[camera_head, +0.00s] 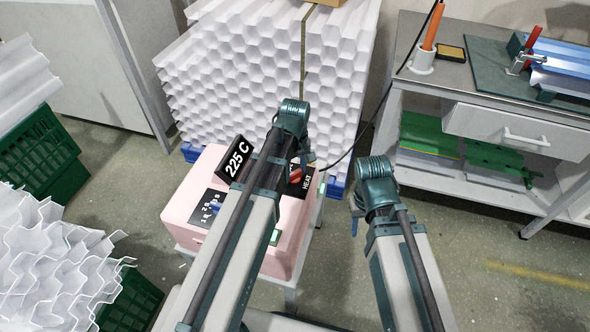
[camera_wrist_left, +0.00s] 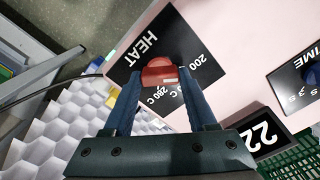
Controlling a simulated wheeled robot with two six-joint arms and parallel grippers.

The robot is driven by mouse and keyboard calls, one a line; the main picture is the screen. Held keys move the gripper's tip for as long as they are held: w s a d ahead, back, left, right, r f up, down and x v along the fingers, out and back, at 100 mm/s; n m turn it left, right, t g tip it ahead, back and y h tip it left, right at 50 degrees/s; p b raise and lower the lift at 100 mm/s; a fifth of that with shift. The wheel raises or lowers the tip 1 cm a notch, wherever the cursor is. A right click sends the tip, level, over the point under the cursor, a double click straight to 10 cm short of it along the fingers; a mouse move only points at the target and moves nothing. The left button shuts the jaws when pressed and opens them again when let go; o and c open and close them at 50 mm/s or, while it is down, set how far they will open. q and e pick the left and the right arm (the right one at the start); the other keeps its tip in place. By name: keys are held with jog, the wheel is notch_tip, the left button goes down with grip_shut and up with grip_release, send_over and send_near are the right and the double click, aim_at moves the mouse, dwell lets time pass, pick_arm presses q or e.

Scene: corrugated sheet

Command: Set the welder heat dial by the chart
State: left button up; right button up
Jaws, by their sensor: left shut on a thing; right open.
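The pink welder box (camera_head: 190,190) carries a black HEAT panel (camera_wrist_left: 135,55) with a red dial knob (camera_wrist_left: 160,74). My left gripper (camera_wrist_left: 160,78) is shut on the red knob, one blue finger on each side. In the head view my left arm hides part of the box and panel. My right gripper (camera_head: 355,222) is open beside the box, mostly hidden behind its arm.
A second panel (camera_wrist_left: 300,80) on the box is marked TIME, with a blue knob. White honeycomb sheets (camera_head: 240,70) stand behind the box. Green crates (camera_head: 35,155) with corrugated sheets are at left. A grey workbench (camera_head: 480,85) with a drawer is at right.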

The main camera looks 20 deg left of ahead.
aim_at(295, 172)
dwell(0.3)
pick_arm(q)
jog(key=o, duration=1.4)
jog(key=shift+c, duration=0.2)
jog(key=shift+r, duration=0.15)
notch_tip(295, 172, up, 14)
jog(key=p, duration=1.4)
jog(key=shift+f, duration=0.25)
